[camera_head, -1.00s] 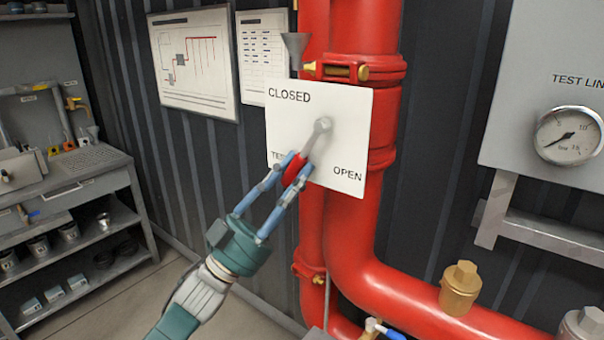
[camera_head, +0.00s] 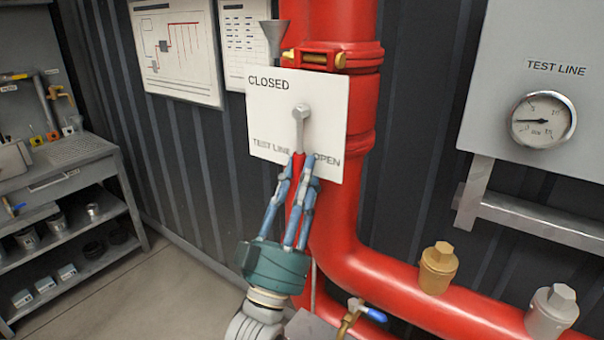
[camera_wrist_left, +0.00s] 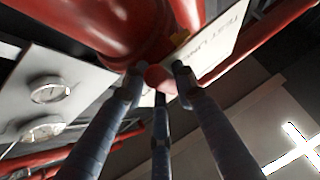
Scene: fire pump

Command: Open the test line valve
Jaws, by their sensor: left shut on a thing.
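The test line valve has a white plate (camera_head: 268,112) marked CLOSED at upper left, TEST LINE at lower left and OPEN at lower right. Its grey lever (camera_head: 300,120) points almost straight down from the pivot, between the TEST LINE and OPEN labels. My left gripper (camera_head: 302,165) is shut on the lever's red handle, which is mostly hidden between the fingers. In the left wrist view the handle's round red end (camera_wrist_left: 156,77) sits between the fingertips. My right gripper is not in view.
Large red pipes (camera_head: 350,215) run behind and below the plate. A gauge (camera_head: 542,120) marked TEST LINE is on a grey panel at right. A brass fitting (camera_head: 437,268) and a blue-handled small valve (camera_head: 366,312) are lower down. A shelf unit (camera_head: 75,220) stands at left.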

